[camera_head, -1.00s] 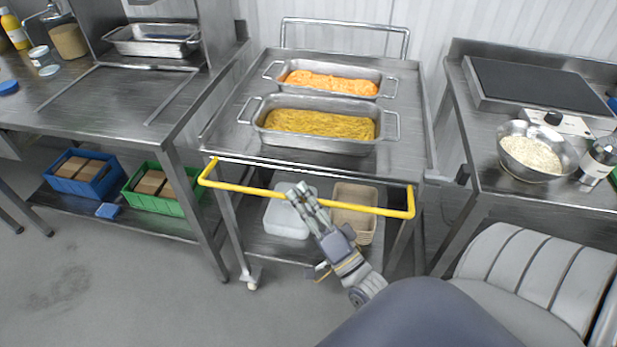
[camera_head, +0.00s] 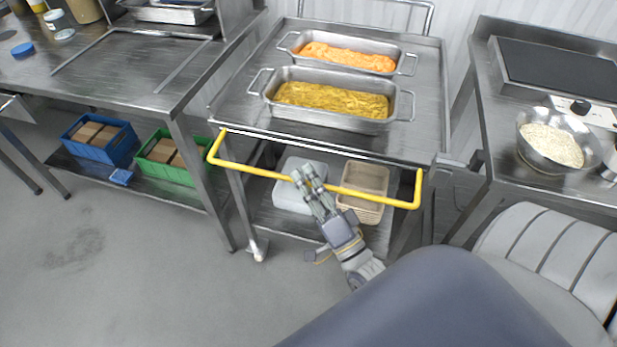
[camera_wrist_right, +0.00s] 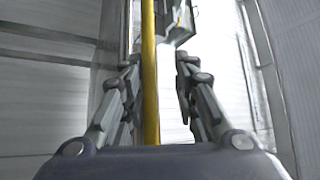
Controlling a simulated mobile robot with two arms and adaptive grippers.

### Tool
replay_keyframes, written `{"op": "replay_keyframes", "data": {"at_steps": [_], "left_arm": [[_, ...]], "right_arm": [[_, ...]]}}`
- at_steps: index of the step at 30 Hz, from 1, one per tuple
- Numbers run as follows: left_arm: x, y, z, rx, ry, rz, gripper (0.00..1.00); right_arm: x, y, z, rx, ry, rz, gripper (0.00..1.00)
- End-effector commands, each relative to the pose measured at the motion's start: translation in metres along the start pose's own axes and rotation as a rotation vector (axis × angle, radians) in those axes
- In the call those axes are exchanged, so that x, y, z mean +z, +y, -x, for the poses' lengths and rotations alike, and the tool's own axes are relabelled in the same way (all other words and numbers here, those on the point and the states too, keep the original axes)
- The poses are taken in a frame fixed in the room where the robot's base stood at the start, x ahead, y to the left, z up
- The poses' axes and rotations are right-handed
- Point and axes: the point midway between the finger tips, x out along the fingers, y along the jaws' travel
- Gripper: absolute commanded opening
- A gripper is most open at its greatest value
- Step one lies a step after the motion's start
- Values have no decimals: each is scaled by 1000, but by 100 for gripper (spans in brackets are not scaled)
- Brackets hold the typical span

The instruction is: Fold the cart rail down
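The yellow cart rail (camera_head: 255,171) is a U-shaped bar at the near side of the metal cart (camera_head: 225,109). It shows in front of and below the edge of the cart's top; its exact angle is hard to tell. My right gripper (camera_head: 308,178) reaches up to the rail, left of its middle. In the right wrist view the rail (camera_wrist_right: 150,85) runs between the two fingers of the right gripper (camera_wrist_right: 160,65). A gap shows between rail and right finger, so the gripper is open around the rail. My left gripper is not in view.
The cart carries a pan of orange food (camera_head: 347,57) and a pan of yellow food (camera_head: 331,103). A white tub (camera_head: 293,198) and beige containers (camera_head: 362,181) sit on its lower shelf. Counters flank the cart. A grey padded seat (camera_head: 545,255) stands at right. Floor is clear at front left.

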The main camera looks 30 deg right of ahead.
Motion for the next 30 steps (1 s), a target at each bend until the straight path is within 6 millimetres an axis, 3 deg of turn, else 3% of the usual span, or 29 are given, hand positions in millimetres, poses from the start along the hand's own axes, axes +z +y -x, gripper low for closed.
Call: {"op": "replay_keyframes", "data": {"at_steps": [9,13,24,30], "left_arm": [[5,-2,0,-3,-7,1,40],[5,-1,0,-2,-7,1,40],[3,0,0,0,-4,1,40],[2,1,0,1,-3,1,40]], "right_arm": [[-2,-1,0,-4,4,1,31],[-1,-1,10,-3,3,1,31],[0,0,85,2,0,1,31],[0,0,112,1,1,0,31]]}}
